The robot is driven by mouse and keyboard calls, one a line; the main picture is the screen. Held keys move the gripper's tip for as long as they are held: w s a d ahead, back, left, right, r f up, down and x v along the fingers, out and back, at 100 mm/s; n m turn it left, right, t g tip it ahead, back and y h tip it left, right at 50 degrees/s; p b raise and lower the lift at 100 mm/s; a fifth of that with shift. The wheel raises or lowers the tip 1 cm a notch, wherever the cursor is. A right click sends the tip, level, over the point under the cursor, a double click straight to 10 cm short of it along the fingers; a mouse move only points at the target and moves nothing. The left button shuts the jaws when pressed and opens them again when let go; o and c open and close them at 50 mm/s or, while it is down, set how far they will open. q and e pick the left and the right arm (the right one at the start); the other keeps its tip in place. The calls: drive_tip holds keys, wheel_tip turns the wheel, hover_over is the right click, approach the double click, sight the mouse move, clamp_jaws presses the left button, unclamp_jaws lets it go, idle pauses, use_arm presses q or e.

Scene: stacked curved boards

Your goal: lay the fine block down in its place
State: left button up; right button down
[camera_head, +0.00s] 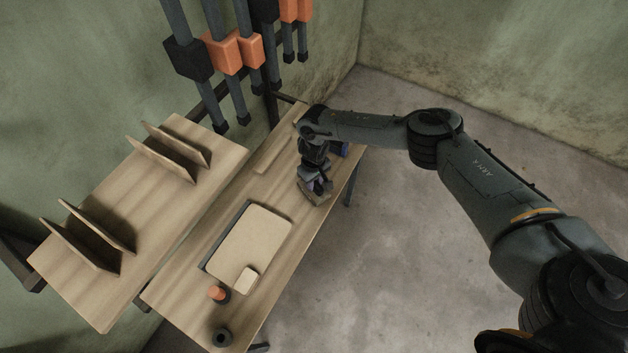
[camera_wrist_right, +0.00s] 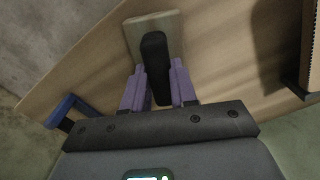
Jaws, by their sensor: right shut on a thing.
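My right gripper (camera_head: 317,186) is low over the far part of the workbench (camera_head: 190,265). Its purple fingers (camera_wrist_right: 158,92) are shut on the black grip of a beige block, which I take to be the fine block (camera_head: 314,197). In the right wrist view the fine block (camera_wrist_right: 138,38) shows beyond the fingers, with the black grip between them. I cannot tell whether its underside touches the bench. No marked place for it can be made out. My left gripper is not in view.
A pale board (camera_head: 250,238) lies in a dark-edged tray, with a small pale block (camera_head: 246,280) on it. An orange-topped cylinder (camera_head: 217,293) and a dark ring (camera_head: 222,337) stand nearer. Thin upright boards (camera_head: 165,157) stand on the left table. A blue item (camera_wrist_right: 64,110) is at the bench edge.

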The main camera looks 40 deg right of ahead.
drive_tip(key=shift+f, duration=0.3)
drive_tip(key=c, duration=0.8)
unclamp_jaws()
drive_tip(key=shift+r, duration=0.1)
wheel_tip(320, 180, up, 10)
drive_tip(key=shift+f+p, duration=0.1)
drive_tip(key=shift+p, duration=1.1)
drive_tip(key=shift+r, duration=0.5)
